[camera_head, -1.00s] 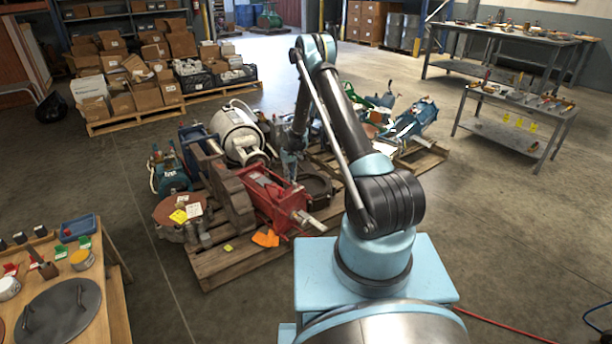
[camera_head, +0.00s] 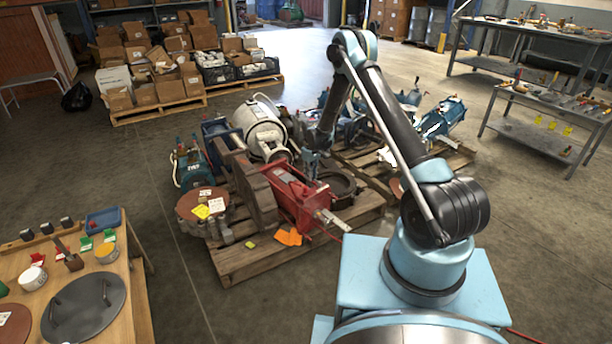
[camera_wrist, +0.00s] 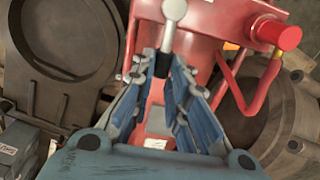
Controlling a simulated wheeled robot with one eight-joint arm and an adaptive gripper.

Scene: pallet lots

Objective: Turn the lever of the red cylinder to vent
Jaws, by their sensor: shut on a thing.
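The red cylinder (camera_head: 295,203) lies on the near wooden pallet (camera_head: 240,266), with a silver rod out of its near end. My gripper (camera_head: 312,166) reaches down to its top from behind and is small in the head view. In the wrist view the red body (camera_wrist: 208,55) fills the upper middle. The lever (camera_wrist: 173,12) shows as a grey round end on a short stem, running down between my fingers. My gripper (camera_wrist: 166,68) is shut on the lever, with blue-padded fingers on both sides. The vent marking cannot be made out.
A red pipe with a round cap (camera_wrist: 286,37) stands close right of my fingers. A dark ring-shaped housing (camera_wrist: 62,40) is at left. A white tank (camera_head: 258,128) and a rusty block (camera_head: 256,205) crowd the pallet. The floor in front is clear.

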